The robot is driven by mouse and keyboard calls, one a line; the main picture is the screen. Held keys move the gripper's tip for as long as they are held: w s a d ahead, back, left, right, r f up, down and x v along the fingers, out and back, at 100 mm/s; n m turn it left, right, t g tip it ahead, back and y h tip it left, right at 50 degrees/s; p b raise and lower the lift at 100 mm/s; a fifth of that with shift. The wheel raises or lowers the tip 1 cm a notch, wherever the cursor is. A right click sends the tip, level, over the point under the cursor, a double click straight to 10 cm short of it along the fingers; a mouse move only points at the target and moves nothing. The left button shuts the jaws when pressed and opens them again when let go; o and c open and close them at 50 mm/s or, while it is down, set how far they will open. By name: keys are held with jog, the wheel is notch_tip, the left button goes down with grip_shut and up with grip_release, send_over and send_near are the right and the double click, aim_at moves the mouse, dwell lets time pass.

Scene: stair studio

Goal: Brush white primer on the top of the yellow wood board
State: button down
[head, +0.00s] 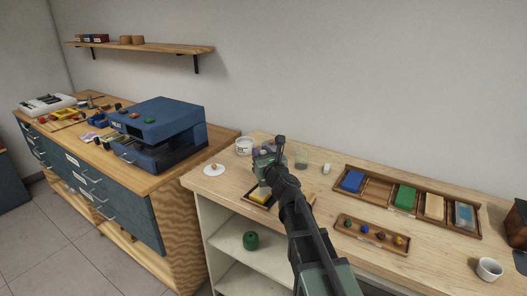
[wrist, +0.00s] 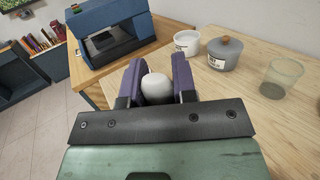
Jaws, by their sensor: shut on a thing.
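My gripper (head: 269,157) is over the board. In the wrist view its purple fingers are shut on a white round-topped thing (wrist: 156,87), perhaps the brush's handle end; no bristles show. A white tub (head: 243,146) stands behind, and it also shows in the wrist view (wrist: 187,43) beside a grey lidded pot (wrist: 225,54).
A clear cup (head: 302,159) stands right of my gripper. A white dish (head: 214,170) lies at the left. A wooden tray (head: 376,188) holds coloured blocks; a smaller tray (head: 372,240) holds several knobs. A blue machine (head: 157,132) stands on the left cabinet. Bare bench lies between.

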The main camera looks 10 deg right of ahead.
jog(key=shift+w+d, duration=3.25)
jog(key=shift+w, duration=0.5)
notch_tip(320, 180, up, 8)
jog(key=p, duration=0.7)
jog(key=shift+t, duration=0.3)
jog(key=shift+a+r, duration=0.1)
